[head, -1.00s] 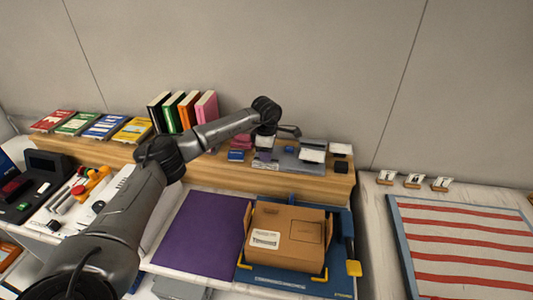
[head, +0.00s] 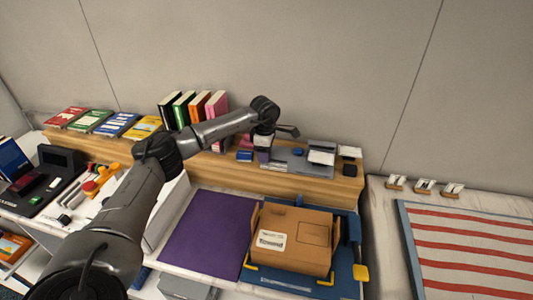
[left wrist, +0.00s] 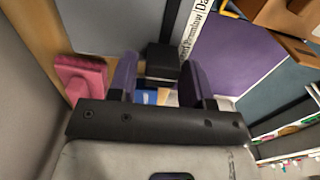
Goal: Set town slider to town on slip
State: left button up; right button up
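A brown cardboard box (head: 312,222) stands on a blue tray (head: 262,277) with a white slip (head: 271,240) on its front; the slip's bold word is too small to read surely. My left gripper (left wrist: 160,78) is at the grey device (head: 285,160) on the wooden shelf. In the left wrist view its two dark purple fingers are apart, with a small black block (left wrist: 163,58) between and just beyond them; I cannot tell whether they touch it. A white strip with printed words (left wrist: 196,30) lies beside the block. Which part is the town slider is unclear. My right gripper is not in view.
A pink block (left wrist: 82,78) is left of my fingers. Upright books (head: 194,107) and flat booklets (head: 103,122) stand on the wooden shelf (head: 318,185). A purple mat (head: 205,229) lies left of the box. A striped board (head: 470,245) is at the right.

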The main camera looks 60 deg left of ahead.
pick_arm(q)
jog(key=shift+o, duration=0.8)
jog(key=shift+d+r, duration=0.1)
jog(key=shift+r, duration=0.05)
notch_tip(320, 180, up, 14)
jog(key=b, duration=0.2)
jog(key=shift+f, duration=0.25)
